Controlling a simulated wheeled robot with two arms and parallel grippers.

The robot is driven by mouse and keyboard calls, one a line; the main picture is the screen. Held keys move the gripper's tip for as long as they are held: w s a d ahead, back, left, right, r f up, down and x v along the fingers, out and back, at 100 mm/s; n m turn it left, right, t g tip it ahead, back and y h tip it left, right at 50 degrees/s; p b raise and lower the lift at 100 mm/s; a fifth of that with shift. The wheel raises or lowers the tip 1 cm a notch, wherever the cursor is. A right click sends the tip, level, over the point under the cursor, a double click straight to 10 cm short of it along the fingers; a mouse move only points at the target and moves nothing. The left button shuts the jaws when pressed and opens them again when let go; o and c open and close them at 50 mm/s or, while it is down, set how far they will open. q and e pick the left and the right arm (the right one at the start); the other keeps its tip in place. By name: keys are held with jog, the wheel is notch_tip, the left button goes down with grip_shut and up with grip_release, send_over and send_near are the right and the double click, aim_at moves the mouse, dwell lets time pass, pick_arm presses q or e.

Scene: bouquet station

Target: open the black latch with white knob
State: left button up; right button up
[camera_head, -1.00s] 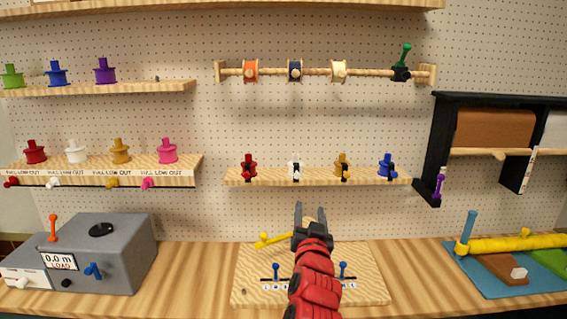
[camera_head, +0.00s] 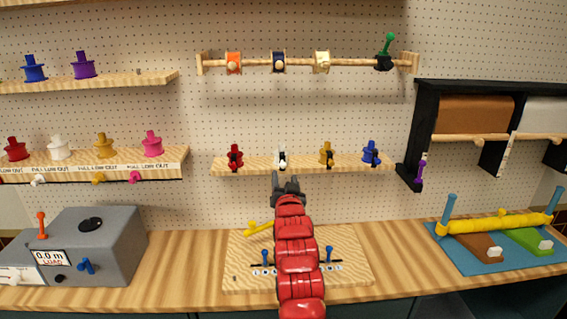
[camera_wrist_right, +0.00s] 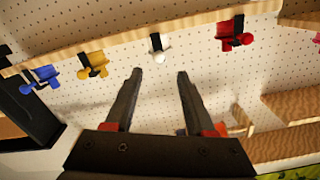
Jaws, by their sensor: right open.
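The black latch with white knob (camera_head: 282,161) is on the front of the middle shelf, second from the left between the red and yellow ones. In the right wrist view the white knob (camera_wrist_right: 160,57) shows ahead of my fingers, roughly between their tips, with dark latch parts above it. My right gripper (camera_head: 288,176) is open and empty, just below the shelf edge and under the white knob. Its two dark fingers (camera_wrist_right: 160,74) are spread in the wrist view and appear apart from the latch. Whether the latch is open or shut is too small to tell. My left gripper is out of view.
Red (camera_head: 235,157), yellow (camera_head: 327,154) and blue (camera_head: 371,152) latched spools share the shelf (camera_head: 303,165). A rod with spools (camera_head: 305,62) hangs above. A wooden board with blue levers (camera_head: 345,260) lies beneath my right arm. A grey load box (camera_head: 105,245) stands left.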

aim_at(284, 165)
jog(key=w+p, duration=0.1)
jog(key=w, duration=0.5)
jog(key=shift+w, duration=0.1)
jog(key=shift+w+d, duration=0.15)
jog(key=shift+w, duration=0.55)
grip_shut()
